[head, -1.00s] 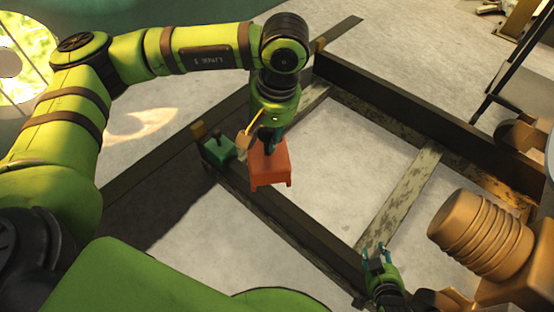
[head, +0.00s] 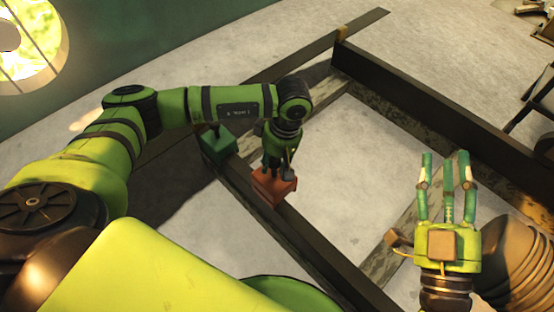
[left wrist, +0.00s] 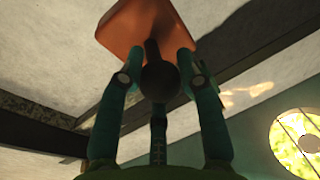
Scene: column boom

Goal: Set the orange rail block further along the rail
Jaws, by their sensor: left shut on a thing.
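The orange rail block (head: 270,190) is at the dark rail (head: 309,248), a little down and right of the green block (head: 218,147). I cannot tell whether it rests fully on the rail. My left gripper (head: 282,172) is shut on the block's dark knob from above. In the left wrist view the fingers (left wrist: 158,78) close around that knob, with the orange block (left wrist: 135,22) beyond them. My right gripper (head: 447,185) is open and empty at the right, its fingers pointing up and apart from the rail.
The green block sits on the same rail, toward its upper-left end. A frame of dark beams surrounds pale floor, with a worn crossbar (head: 385,255) at right. The rail's lower-right stretch is clear.

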